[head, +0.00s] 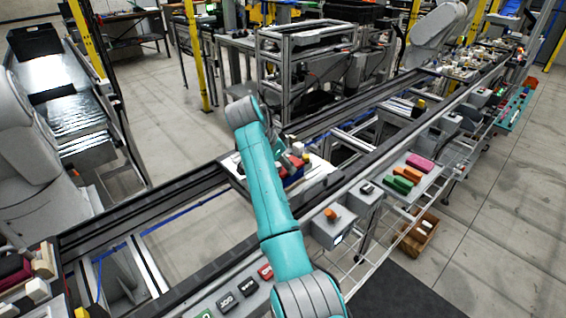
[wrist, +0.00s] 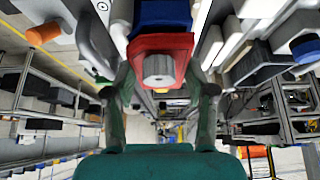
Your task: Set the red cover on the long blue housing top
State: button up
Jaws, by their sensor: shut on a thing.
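The red cover (wrist: 148,44) has a grey knob and sits between the two fingers of my gripper (wrist: 158,80), which is shut on it. A blue housing (wrist: 162,14) shows directly beyond the cover in the wrist view. The cover overlaps it in the picture, and I cannot tell whether they touch. In the head view a blue part (head: 291,172) and a small red patch show on the pallet, just right of my teal arm. My arm hides much of that pallet and most of the gripper.
The pallet (head: 318,184) rests on the conveyor rails. White and grey blocks stand close on both sides of the housing, with an orange cylinder (wrist: 44,33) at the left. Green and pink blocks (head: 420,163) lie on a side shelf. Control buttons (head: 226,302) line the near rail.

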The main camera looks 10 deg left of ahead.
jog(key=shift+f, duration=0.2)
dwell(0.4)
jog(key=o, duration=1.3)
jog(key=shift+c, duration=0.2)
jog(key=shift+v, duration=3.7)
